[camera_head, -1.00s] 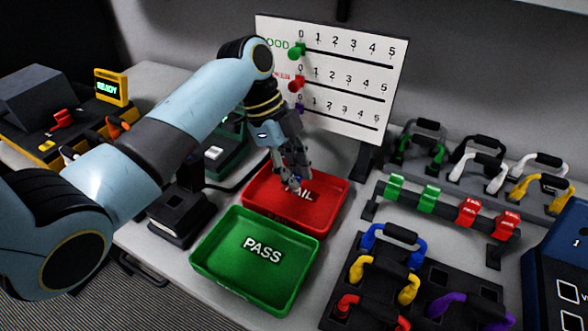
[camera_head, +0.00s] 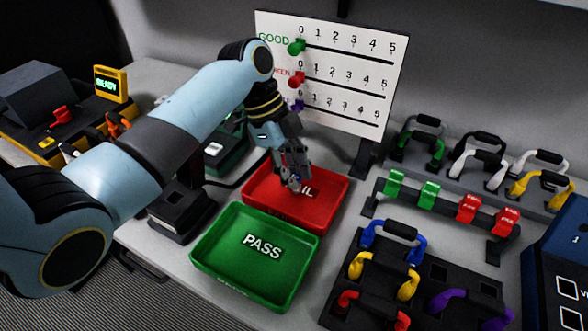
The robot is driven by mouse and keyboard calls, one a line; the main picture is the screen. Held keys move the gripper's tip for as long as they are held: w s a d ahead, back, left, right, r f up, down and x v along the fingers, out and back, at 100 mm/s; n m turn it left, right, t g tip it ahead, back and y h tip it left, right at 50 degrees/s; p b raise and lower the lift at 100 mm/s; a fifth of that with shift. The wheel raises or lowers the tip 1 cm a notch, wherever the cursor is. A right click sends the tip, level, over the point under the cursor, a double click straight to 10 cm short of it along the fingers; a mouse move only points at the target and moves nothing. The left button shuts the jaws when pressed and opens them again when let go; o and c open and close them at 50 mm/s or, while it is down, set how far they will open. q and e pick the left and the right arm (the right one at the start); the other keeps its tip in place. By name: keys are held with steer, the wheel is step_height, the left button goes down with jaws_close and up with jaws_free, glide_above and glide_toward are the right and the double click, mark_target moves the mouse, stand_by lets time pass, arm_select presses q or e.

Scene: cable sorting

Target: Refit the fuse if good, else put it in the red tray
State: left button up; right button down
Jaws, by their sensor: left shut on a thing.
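My left gripper (camera_head: 294,182) is over the red FAIL tray (camera_head: 325,212), its fingertips pointing down at the tray's back left part. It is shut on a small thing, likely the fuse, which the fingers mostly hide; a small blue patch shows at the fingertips. I cannot tell whether the tips touch the tray floor. The visible part of the red tray is empty. The green PASS tray (camera_head: 255,275) stands in front of it and is empty. My right gripper is not in view.
A white scoreboard (camera_head: 350,75) with sliders stands behind. A tester with a READY display (camera_head: 108,84) is at the far left. Coloured cables sit in a black rack (camera_head: 440,272) at the right. A rail with green and red clips (camera_head: 448,203) stands behind that rack.

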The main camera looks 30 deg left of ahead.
arm_select(q)
steer(key=shift+f, duration=0.3)
stand_by(0.5)
steer(key=shift+f, duration=0.15)
stand_by(0.6)
steer(key=o, duration=1.4)
steer(key=shift+o, duration=0.2)
steer(key=shift+p, duration=0.3)
step_height(320, 180, up, 8)
steer(key=p, duration=0.8)
